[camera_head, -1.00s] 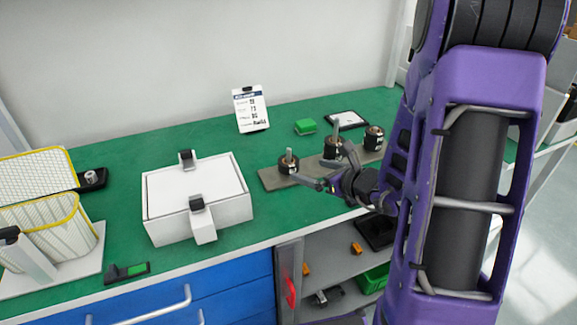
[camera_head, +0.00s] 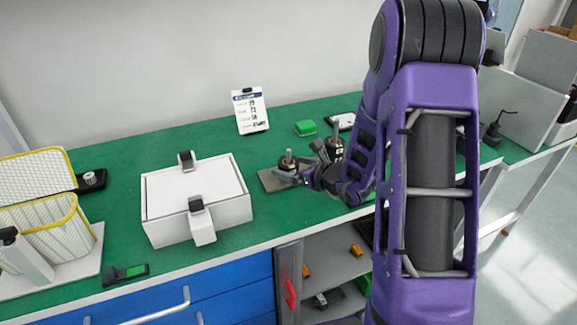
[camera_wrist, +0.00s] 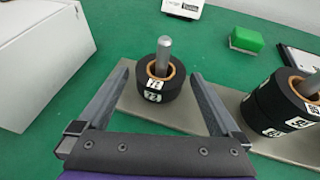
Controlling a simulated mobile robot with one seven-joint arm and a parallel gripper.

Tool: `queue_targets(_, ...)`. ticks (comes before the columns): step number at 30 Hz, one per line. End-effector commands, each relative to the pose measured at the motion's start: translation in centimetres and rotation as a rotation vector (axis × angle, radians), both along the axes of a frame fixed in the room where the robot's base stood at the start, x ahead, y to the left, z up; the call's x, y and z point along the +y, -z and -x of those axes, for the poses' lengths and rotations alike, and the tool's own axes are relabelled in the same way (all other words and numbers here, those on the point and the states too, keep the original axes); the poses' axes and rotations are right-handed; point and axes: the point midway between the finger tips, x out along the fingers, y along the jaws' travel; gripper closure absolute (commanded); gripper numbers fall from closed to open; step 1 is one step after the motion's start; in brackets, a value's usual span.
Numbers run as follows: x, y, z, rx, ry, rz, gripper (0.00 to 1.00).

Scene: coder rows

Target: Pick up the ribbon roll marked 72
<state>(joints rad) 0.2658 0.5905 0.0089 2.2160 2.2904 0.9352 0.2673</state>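A black ribbon roll (camera_wrist: 158,90) with a tan core sits on a grey upright peg (camera_wrist: 163,56) in the wrist view. Its white labels appear to read 72. In the wrist view my gripper (camera_wrist: 160,72) is open and empty. Its fingers reach along the left and right of the roll, with visible gaps on both sides.
More black rolls (camera_wrist: 280,103) stand on the plate to the right, close to my right finger. A white box (camera_head: 196,198) stands to the left. A green block (camera_head: 305,128) and a printed card (camera_head: 250,110) are behind. Green bench lies clear between box and card.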

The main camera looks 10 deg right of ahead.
Motion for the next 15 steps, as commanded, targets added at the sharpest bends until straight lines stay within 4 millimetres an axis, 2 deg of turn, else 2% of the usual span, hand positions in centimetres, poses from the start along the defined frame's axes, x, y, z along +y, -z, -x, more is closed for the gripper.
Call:
queue_targets(1, -0.02, -0.01, 0.01, 0.0, 0.0, 0.0, 0.09)
queue_targets(2, -0.02, -0.02, 0.01, 0.0, 0.0, 0.0, 0.14)
queue_targets(13, -0.02, -0.03, 0.02, -0.001, 0.0, 0.0, 0.81)
queue_targets(15, -0.02, -0.05, 0.01, -0.001, 0.0, 0.0, 0.84)
